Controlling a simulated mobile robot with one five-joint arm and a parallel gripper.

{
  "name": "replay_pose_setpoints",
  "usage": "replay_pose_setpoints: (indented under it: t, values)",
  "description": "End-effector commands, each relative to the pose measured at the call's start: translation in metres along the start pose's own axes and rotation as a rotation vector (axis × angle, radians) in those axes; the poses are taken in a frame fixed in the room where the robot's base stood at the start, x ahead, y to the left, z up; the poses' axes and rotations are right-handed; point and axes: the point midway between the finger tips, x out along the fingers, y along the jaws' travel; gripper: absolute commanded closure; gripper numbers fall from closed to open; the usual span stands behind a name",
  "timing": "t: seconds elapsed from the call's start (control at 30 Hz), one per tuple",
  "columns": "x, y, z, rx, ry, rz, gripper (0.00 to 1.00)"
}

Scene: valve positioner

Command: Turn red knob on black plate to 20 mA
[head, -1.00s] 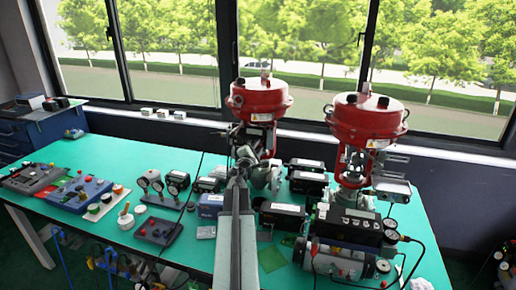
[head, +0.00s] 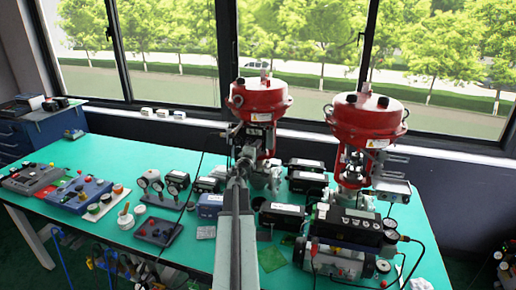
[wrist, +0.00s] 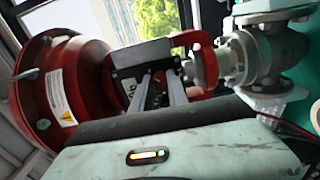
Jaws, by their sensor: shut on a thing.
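A black plate (wrist: 142,60) with a white label is mounted on a valve with a red dome (wrist: 75,90), in the wrist view. My gripper (wrist: 160,78) reaches it with two grey fingers. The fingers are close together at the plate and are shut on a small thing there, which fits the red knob. The knob itself is mostly hidden between the fingers, and I cannot read its scale or pointer. In the head view my gripper is at the far end of my arm, in front of the left red-domed valve (head: 258,98).
A second red-domed valve (head: 366,115) stands to the right. Black boxes, gauges (head: 160,182) and control panels crowd the green table (head: 110,155). A red yoke (wrist: 200,55) and grey valve body (wrist: 250,55) lie close right of the fingers.

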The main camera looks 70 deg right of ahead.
Motion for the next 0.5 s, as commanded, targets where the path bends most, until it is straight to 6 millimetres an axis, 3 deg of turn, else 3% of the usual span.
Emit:
replay_pose_setpoints:
  t: [0.37, 0.4, 0.43, 0.5]
  values:
    - [-0.0010, -0.0010, 0.0007, 0.007, -0.002, -0.001, 1.00]
    - [-0.0010, -0.0010, 0.0006, 0.007, -0.002, -0.001, 0.69]
    - [-0.0010, -0.0010, 0.0006, 0.006, -0.002, -0.001, 0.61]
    - [-0.0008, -0.0009, 0.0004, 0.006, -0.001, -0.001, 0.58]
